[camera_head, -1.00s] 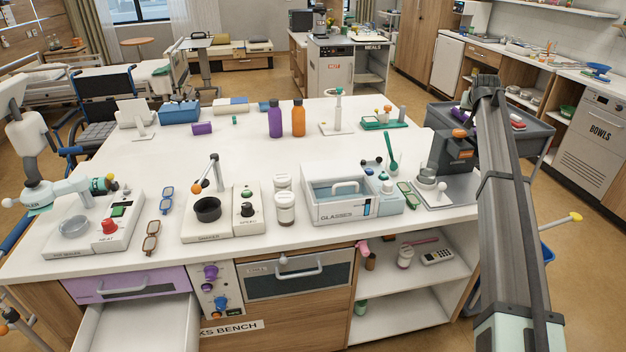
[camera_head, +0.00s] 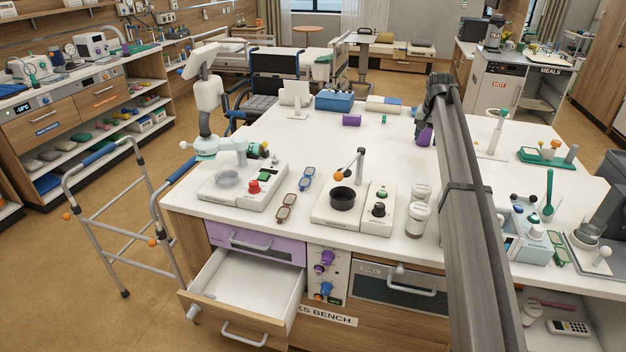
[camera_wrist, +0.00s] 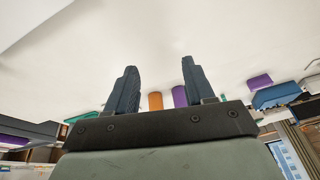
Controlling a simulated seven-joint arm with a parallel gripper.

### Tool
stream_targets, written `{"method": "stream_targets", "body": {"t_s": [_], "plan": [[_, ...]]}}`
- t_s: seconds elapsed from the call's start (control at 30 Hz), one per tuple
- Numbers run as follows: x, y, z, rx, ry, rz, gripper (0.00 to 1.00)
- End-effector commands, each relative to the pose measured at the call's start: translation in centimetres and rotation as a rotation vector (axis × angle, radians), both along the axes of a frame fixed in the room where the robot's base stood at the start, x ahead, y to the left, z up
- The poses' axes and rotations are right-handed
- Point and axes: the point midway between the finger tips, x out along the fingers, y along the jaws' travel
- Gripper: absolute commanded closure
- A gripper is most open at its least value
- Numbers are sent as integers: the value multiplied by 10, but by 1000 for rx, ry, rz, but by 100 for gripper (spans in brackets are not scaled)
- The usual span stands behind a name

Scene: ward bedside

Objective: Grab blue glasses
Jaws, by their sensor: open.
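The blue glasses (camera_head: 306,179) lie on the white bench top, between the heater-like device with the red knob and the stirrer with the black bowl. Brown glasses (camera_head: 286,207) lie just in front of them, and green glasses (camera_head: 557,250) lie at the right. My gripper (camera_wrist: 159,66) shows in the wrist view with its two dark fingers apart and nothing between them. In the head view my arm rises over the right part of the bench, and I cannot make out the fingers. The blue glasses do not show in the wrist view.
The red-knob device (camera_head: 243,184) and the stirrer (camera_head: 352,205) flank the glasses. White jars (camera_head: 418,215) stand right of the stirrer. An open drawer (camera_head: 245,285) juts out below the front left edge. A walker (camera_head: 112,205) stands at the left.

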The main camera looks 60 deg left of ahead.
Motion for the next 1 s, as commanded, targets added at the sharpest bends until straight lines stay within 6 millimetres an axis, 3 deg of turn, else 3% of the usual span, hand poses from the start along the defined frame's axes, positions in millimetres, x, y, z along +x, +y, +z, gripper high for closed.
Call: {"method": "stream_targets", "body": {"t_s": [0.03, 0.2, 0.4, 0.5, 0.6, 0.7, 1.0], "plan": [[-29, 25, -2, -17, 19, 27, 47], [-126, 88, -8, -83, 85, 102, 47], [-240, 146, -13, -167, 146, 183, 47], [-288, 164, -15, -203, 168, 215, 47], [-322, 176, -16, -231, 182, 237, 47], [-343, 182, -17, -248, 191, 250, 47], [-354, 184, -34, -259, 197, 257, 47]]}}
